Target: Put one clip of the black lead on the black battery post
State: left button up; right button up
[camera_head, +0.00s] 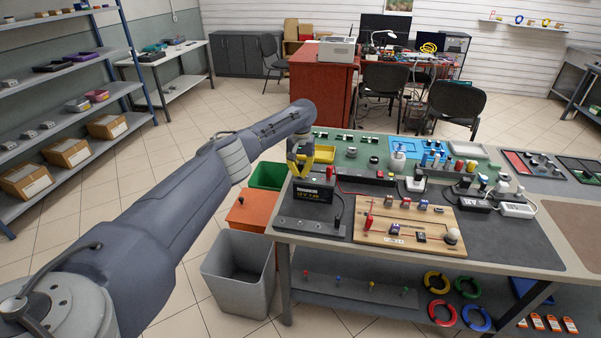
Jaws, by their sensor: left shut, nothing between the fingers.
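A black battery (312,193) with a yellow-lettered label stands at the left end of the workbench. My left gripper (301,172) is shut and empty, right at the top left of the battery, and it hides part of the battery's top, so I cannot make out the black post. A thin red lead (350,191) runs to the right of the battery. A thin dark piece (338,216) stands on the grey plate in front of the battery; I cannot tell whether it belongs to the black lead. The black lead's clips are too small to make out. My right gripper is out of view.
A wooden board (400,238) with a red switch and small parts lies right of the battery. A yellow tray (323,154) sits behind the gripper. A grey bin (240,265) stands below left.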

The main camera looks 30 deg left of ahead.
pick_arm(q)
jog(key=shift+o, duration=1.2)
jog(key=shift+o, duration=0.4)
jog(key=shift+f, duration=0.1)
jog(key=shift+d, duration=0.15)
jog(key=o, duration=0.4)
jog(key=shift+r, duration=4.55)
